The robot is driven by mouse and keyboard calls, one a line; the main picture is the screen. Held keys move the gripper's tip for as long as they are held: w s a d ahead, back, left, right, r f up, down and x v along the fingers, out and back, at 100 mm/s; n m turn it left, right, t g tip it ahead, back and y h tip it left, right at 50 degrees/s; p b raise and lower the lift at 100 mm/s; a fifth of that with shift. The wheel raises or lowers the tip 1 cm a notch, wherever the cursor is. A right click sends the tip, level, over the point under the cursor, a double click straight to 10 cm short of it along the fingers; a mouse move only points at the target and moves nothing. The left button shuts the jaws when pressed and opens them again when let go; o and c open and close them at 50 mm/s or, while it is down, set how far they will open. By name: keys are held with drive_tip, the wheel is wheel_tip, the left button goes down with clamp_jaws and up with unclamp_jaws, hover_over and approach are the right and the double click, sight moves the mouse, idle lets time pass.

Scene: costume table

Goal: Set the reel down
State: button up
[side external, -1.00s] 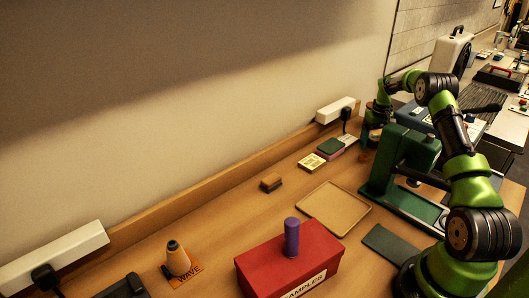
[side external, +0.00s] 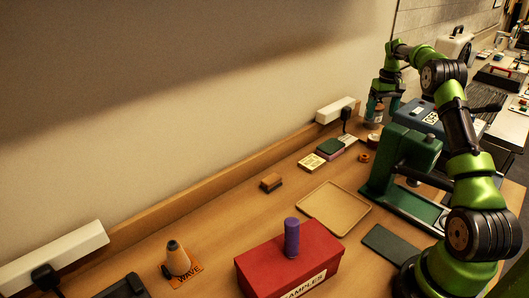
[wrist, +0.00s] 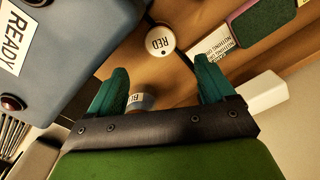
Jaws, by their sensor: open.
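My gripper (side external: 374,108) is open above the back of the table, near the wall. In the wrist view the two green fingers of my gripper (wrist: 160,85) stand wide apart with nothing clamped between them. A small round reel (wrist: 138,102) with a label reading "BL", partly cut off by my gripper, shows below and between the fingers, nearer the left one. A second round piece with a pale top reading "RED" (wrist: 160,41) lies beyond the fingertips. In the side view a small orange-brown round piece (side external: 364,158) stands on the table below my gripper.
A blue-grey box reading "READY" (wrist: 62,35) is close on the left in the wrist view. A green press (side external: 410,160) stands right of my gripper.

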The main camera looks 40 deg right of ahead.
drive_tip(key=w+a+r+n+t, duration=0.1)
drive_tip(key=a+r+t, duration=0.1)
drive_tip(key=a+r, duration=0.7)
drive_tip(key=w+a+r+t, duration=0.1)
drive_tip(key=a+r, duration=0.5)
drive_tip(key=a, duration=0.8)
drive_tip(key=s+a+r+t, duration=0.2)
drive_tip(key=s+a, duration=0.5)
drive_tip(key=a, duration=0.6)
drive_tip(key=s+a+f+n+t+y, duration=0.1)
drive_tip(key=s+a+f, duration=0.3)
drive_tip(key=s+a, duration=0.5)
drive_tip(key=shift+s+a+f+t+y, duration=0.2)
drive_tip(key=shift+s+f+t+y, duration=0.15)
drive_tip(key=shift+s+t+y, duration=0.35)
drive_tip(key=shift+s, duration=0.1)
